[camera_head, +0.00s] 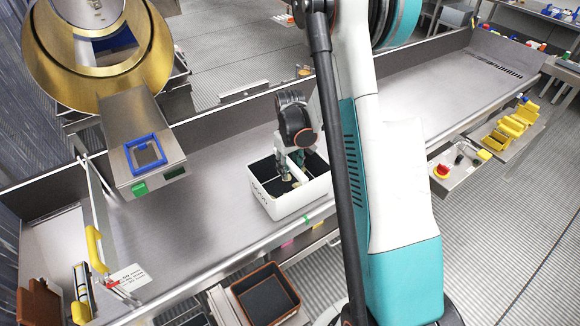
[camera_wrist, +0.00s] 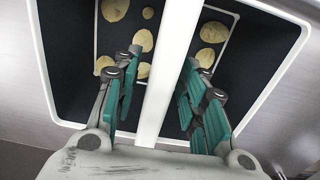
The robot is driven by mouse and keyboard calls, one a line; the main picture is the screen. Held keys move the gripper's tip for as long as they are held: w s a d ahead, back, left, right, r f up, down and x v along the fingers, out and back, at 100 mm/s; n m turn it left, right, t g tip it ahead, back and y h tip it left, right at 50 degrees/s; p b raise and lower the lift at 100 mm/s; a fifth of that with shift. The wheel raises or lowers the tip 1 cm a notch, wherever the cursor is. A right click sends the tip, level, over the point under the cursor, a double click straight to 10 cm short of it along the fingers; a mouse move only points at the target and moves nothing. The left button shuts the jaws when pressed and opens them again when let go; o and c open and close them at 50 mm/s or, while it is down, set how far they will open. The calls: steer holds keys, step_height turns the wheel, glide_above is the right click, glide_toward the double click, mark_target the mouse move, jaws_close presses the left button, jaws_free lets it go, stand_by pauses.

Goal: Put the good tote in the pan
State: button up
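A white tote (camera_head: 302,202) with a dark lining stands on the steel counter, near its front edge. In the wrist view the tote (camera_wrist: 168,75) shows a white divider bar across its middle and several pale yellow round pieces (camera_wrist: 116,9) on its dark floor. My gripper (camera_head: 291,175) is lowered into the tote from above. In the wrist view my gripper (camera_wrist: 162,62) has one green-padded finger on each side of the divider bar, with gaps showing. A large gold round vessel (camera_head: 155,62), possibly the pan, stands at the upper left; its inside is partly in view.
A steel scale box (camera_head: 128,128) with a blue square frame (camera_head: 145,152) stands left of the tote. A brown bin (camera_head: 264,297) sits below the counter front. Yellow containers (camera_head: 497,138) and a red button (camera_head: 441,170) are at right. The counter left of the tote is largely clear.

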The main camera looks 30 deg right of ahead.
step_height(320, 180, up, 12)
steer(key=p, duration=0.1)
steer(key=shift+r+p, duration=0.15)
steer(key=shift+p, duration=0.2)
stand_by(0.4)
